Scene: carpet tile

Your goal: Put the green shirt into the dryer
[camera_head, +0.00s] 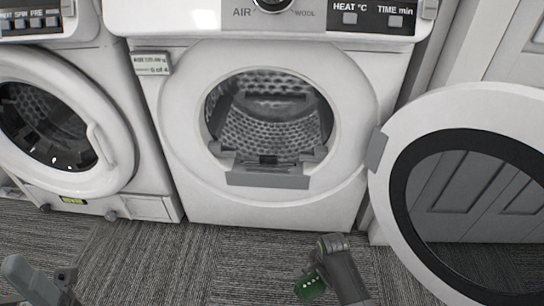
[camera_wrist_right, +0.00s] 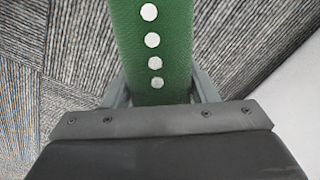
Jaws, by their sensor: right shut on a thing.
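The green shirt (camera_head: 310,288) with white dots hangs at my right gripper, low in the head view. My right gripper (camera_head: 318,272) is shut on it. In the right wrist view the shirt (camera_wrist_right: 152,45) is a green strip with a row of white dots, held between the two fingers (camera_wrist_right: 160,88). The dryer (camera_head: 268,140) stands ahead, with its round drum opening uncovered and its door (camera_head: 405,125) swung open to the right. The drum (camera_head: 268,130) looks empty. My left gripper (camera_head: 66,278) is at the bottom left corner; its fingertips are unclear.
A second machine (camera_head: 120,160) with a closed round door stands at the left. The open dryer door fills the right side, in front of a grey-white cupboard door (camera_head: 515,45). Grey carpet (camera_head: 220,265) is free in front of the dryer.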

